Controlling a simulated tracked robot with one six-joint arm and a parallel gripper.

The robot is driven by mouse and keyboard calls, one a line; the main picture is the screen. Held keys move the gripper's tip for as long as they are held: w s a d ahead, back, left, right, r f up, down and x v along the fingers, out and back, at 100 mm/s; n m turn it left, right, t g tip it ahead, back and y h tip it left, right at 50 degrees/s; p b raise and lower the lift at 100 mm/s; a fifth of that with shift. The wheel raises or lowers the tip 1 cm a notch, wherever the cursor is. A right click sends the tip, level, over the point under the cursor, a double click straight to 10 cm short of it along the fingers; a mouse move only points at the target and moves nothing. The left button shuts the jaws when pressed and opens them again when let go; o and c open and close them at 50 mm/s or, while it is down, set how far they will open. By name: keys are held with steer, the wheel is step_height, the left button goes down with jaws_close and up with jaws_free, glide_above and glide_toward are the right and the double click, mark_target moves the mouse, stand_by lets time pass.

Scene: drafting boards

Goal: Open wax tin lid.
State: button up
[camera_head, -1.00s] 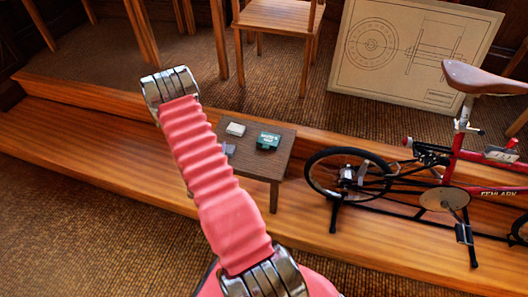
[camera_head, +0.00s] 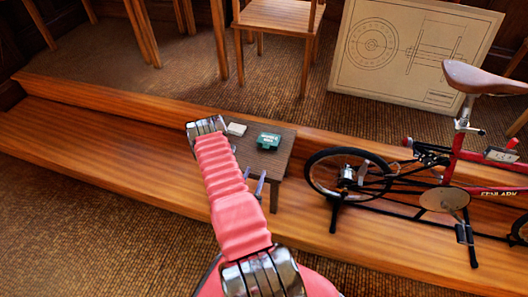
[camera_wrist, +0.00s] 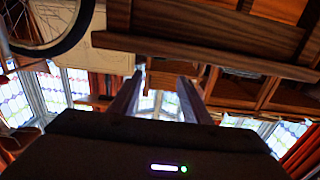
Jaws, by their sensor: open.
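A small dark green tin (camera_head: 268,141) sits on the small dark wooden table (camera_head: 284,158), toward its back right. I take it for the wax tin; its lid cannot be told apart from its body at this size. My gripper (camera_head: 255,178) is partly hidden behind my pink arm, with its fingers showing at the table's front edge, below the tin in the picture and apart from it. In the wrist view my gripper (camera_wrist: 157,84) is open and empty, its two fingers spread. The tin cannot be made out there.
A small white block (camera_head: 236,129) lies on the table left of the tin. A red bicycle (camera_head: 455,170) on a stand is close at the right. A drawing board (camera_head: 412,50) leans behind, and a wooden chair (camera_head: 280,20) stands behind the table. The wooden step at left is clear.

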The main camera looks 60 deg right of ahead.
mark_target(264, 156)
steer(key=d, duration=0.4)
steer(key=w+d, duration=0.1)
steer(key=d, duration=0.4)
steer(key=w+d, duration=0.1)
steer(key=d, duration=0.3)
steer(key=shift+w+d, duration=0.1)
steer(key=shift+d, duration=0.25)
steer(key=shift+c, duration=0.4)
jaws_close()
